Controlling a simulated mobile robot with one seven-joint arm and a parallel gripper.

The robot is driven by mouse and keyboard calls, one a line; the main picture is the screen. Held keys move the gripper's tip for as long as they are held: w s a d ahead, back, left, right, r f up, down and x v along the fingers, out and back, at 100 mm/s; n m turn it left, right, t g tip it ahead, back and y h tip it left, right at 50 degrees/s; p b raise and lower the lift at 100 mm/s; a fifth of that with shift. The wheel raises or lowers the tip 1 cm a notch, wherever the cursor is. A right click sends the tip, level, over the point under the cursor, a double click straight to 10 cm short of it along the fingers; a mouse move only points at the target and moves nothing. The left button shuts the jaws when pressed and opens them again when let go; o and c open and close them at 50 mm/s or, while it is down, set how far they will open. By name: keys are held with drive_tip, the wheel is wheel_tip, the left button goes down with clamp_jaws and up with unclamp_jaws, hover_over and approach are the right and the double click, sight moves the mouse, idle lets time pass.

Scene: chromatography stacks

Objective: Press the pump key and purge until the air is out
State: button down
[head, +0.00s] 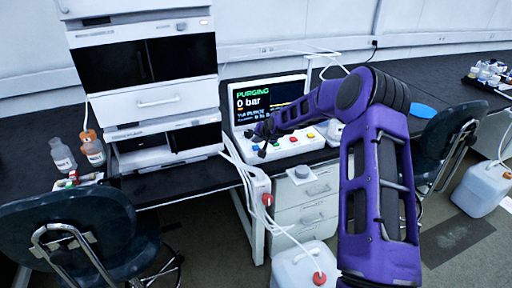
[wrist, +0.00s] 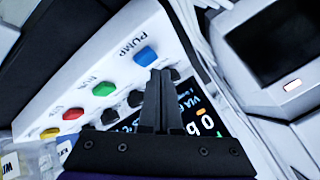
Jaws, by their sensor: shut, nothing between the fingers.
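The pump controller (head: 302,146) is a white sloped panel with a lit screen (head: 268,103) reading "PURGING" and "0 bar". In the wrist view, the blue key labelled PUMP (wrist: 145,56) lies just beyond my fingertips. The green (wrist: 103,89), red (wrist: 73,113) and yellow (wrist: 50,133) keys run down to the left. My gripper (wrist: 160,72) is shut and empty over the panel, its tips beside the blue key; I cannot tell whether they touch it. In the head view my gripper (head: 264,144) hides part of the panel's left end.
A chromatography stack (head: 155,100) stands left of the controller, with white tubing (head: 240,163) between them. Two bottles (head: 91,148) stand farther left. A white jug (head: 300,270) is on the floor below. Chairs (head: 75,225) (head: 445,140) stand at both sides.

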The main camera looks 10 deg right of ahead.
sight(257, 148)
drive_tip(key=shift+r+p, duration=1.2)
drive_tip(key=shift+r, duration=1.35)
